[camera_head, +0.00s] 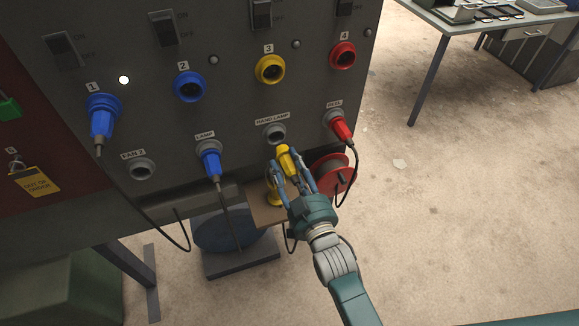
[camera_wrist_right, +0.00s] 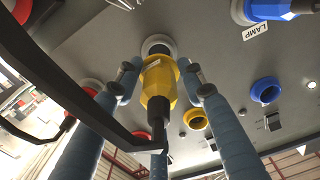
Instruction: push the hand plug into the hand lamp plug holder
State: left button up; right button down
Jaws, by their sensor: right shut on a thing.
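The yellow hand plug (camera_head: 286,160) is held between the fingers of my right gripper (camera_head: 292,174), which is shut on it. In the head view the plug's front end is below the grey hand lamp plug holder (camera_head: 275,133) on the panel. In the right wrist view the yellow plug (camera_wrist_right: 158,84) points at the grey holder ring (camera_wrist_right: 157,46) and overlaps it, so I cannot tell whether they touch. The fingers of my right gripper (camera_wrist_right: 160,82) stand on both sides of the plug. My left gripper is not in view.
A blue plug (camera_head: 210,160) sits in the lamp holder on the left, and a red plug (camera_head: 341,129) in the reel holder on the right. A red cable reel (camera_head: 334,172) and a small brown shelf (camera_head: 268,214) are close to my right gripper.

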aim_at(281, 149)
jog(key=shift+b+x, duration=0.35)
jog(key=shift+x, duration=0.5)
jog(key=shift+b+x, duration=0.8)
jog(key=shift+x, duration=1)
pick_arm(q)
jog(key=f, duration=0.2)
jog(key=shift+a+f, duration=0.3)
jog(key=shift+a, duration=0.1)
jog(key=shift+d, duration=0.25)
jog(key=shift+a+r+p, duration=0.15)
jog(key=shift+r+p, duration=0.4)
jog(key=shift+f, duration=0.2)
pick_arm(e)
jog(key=shift+w+a, duration=0.15)
jog(key=shift+w, duration=0.3)
